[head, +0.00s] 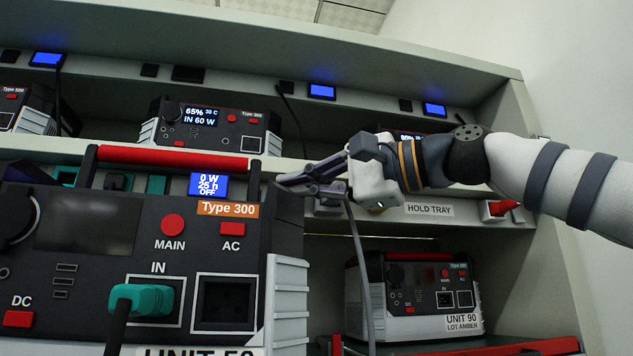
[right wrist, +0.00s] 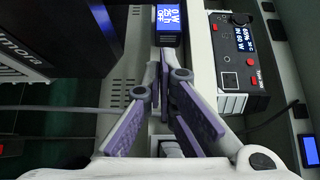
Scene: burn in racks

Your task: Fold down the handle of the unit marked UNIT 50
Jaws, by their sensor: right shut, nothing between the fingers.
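The unit marked UNIT 50 (head: 90,260) fills the lower left of the head view; its label is cut by the bottom edge. Its red-gripped handle (head: 172,158) stands raised above the unit's top. A teal plug (head: 140,299) sits in its IN socket. My right gripper (head: 279,183) is shut and empty, just right of the handle's right end. Contact with the handle cannot be told. In the right wrist view the closed fingers (right wrist: 165,58) point up the picture, below a small blue display. My left gripper is not in view.
Behind, a shelf holds a unit showing 65% (head: 208,130), with blue displays above. UNIT 90 (head: 420,297) stands in the lower right bay, under the HOLD TRAY label (head: 430,209). A grey cable (head: 360,265) hangs below my right gripper. A red-edged tray (head: 540,346) lies at lower right.

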